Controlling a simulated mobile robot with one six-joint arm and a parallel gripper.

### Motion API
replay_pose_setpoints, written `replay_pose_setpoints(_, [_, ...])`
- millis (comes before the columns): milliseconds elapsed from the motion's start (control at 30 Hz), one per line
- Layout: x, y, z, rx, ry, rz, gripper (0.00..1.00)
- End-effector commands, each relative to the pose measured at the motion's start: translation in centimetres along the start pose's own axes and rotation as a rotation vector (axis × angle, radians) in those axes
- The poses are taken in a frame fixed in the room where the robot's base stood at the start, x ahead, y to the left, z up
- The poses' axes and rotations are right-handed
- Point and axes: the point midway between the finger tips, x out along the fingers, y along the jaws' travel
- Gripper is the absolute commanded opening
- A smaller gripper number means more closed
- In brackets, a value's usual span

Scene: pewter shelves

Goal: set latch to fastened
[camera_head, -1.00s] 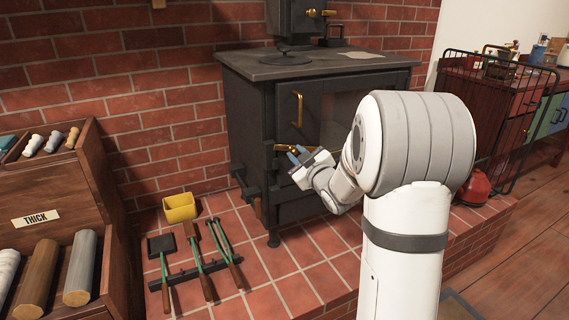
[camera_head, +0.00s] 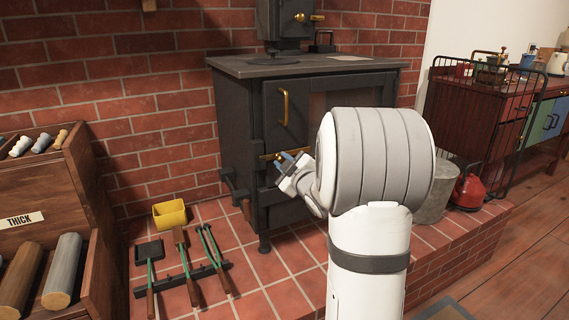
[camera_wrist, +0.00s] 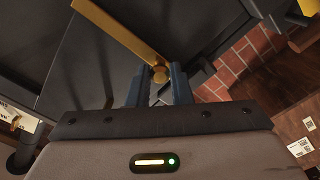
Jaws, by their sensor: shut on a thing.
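The latch (camera_head: 267,157) is a brass bar on the front of the black stove (camera_head: 238,150), below the upright brass door handle (camera_head: 284,106). In the wrist view the latch bar (camera_wrist: 118,30) runs from the upper left down to a round knob (camera_wrist: 159,74). My gripper (camera_head: 283,158) is at the stove front with its blue-grey fingers at the latch. In the wrist view my gripper (camera_wrist: 159,84) is shut on the knob, one finger on each side. My arm hides much of the stove's right front, and the latch's right part is hard to make out.
Fire tools (camera_head: 190,262) and a yellow bin (camera_head: 170,213) are on the tiled hearth (camera_head: 283,262) at left. A wooden log rack (camera_head: 88,215) stands further left. A red kettle (camera_head: 468,190) and a grey cylinder (camera_head: 437,192) are right of my arm.

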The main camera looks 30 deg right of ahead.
Motion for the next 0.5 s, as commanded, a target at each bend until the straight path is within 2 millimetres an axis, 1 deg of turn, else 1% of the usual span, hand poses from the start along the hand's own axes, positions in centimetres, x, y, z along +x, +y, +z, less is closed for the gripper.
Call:
replay_pose_setpoints(33, [0.05, -0.41, -0.17, -0.003, 0.006, -0.009, 0.21])
replay_pose_setpoints(267, [-0.07, -0.08, 0.12, -0.001, 0.000, -0.003, 0.40])
replay_pose_setpoints(500, [-0.18, 0.09, 0.20, -0.001, -0.002, 0.001, 0.41])
